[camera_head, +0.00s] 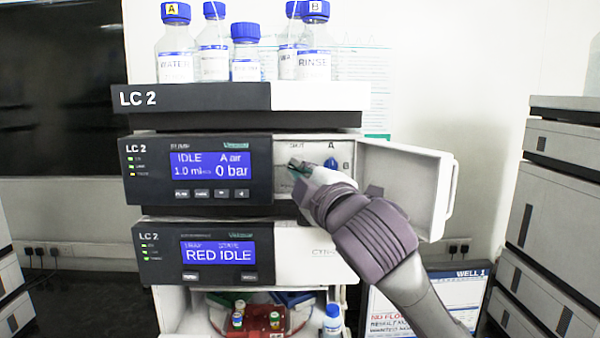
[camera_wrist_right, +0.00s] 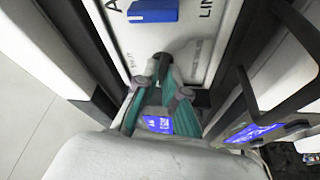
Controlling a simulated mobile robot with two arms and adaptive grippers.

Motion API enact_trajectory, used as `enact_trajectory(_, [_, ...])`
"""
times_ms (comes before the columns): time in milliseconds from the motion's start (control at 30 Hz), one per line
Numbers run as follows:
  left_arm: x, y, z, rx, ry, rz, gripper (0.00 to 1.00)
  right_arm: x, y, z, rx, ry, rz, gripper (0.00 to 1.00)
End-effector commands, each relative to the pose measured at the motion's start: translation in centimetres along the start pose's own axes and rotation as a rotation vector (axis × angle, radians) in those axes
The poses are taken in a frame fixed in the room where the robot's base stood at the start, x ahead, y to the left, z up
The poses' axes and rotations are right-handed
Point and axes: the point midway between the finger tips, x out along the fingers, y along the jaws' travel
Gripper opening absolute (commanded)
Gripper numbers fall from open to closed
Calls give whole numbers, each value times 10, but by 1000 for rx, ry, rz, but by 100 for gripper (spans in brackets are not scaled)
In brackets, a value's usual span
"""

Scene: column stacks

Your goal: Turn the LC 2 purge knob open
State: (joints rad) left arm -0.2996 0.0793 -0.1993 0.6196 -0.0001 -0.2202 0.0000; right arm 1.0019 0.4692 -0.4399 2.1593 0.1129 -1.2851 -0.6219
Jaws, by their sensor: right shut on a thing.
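The LC 2 pump module (camera_head: 150,182) has its front door open, baring a white panel (camera_head: 290,150). My right gripper (camera_head: 299,167) is at the left part of that panel. In the right wrist view, my right gripper (camera_wrist_right: 160,85) is shut on a small grey knob, the purge knob (camera_wrist_right: 163,64), with a fingertip on either side. Printed marks, partly readable, lie around the knob. In the head view the fingers mostly hide the knob. A blue knob (camera_head: 331,163) sits to its right, also in the right wrist view (camera_wrist_right: 152,11). My left gripper is not in view.
The open white door (camera_head: 405,185) stands out to the right, close behind my right wrist. Several blue-capped bottles (camera_head: 245,55) stand on the top tray (camera_head: 190,98). Another LC 2 module (camera_head: 165,260) is below. A grey stack (camera_head: 560,180) stands at far right.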

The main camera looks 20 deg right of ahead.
Motion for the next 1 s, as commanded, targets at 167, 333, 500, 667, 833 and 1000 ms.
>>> enact_trajectory(167, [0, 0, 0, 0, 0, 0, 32, 0, 4, 0, -93, -1, -31, 0])
enact_trajectory(333, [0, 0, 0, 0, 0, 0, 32, 0, 3, 0, -148, -2, -56, 0])
enact_trajectory(500, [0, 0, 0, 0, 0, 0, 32, 0, 3, 0, -174, -2, -67, 0])
enact_trajectory(667, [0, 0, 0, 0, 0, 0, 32, 0, 3, 0, -180, -1, -70, 0])
enact_trajectory(833, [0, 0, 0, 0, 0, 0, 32, 0, 3, 0, -180, -1, -70, 0])
enact_trajectory(1000, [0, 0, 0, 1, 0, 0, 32, 0, 3, 0, -179, -2, -70, 19])
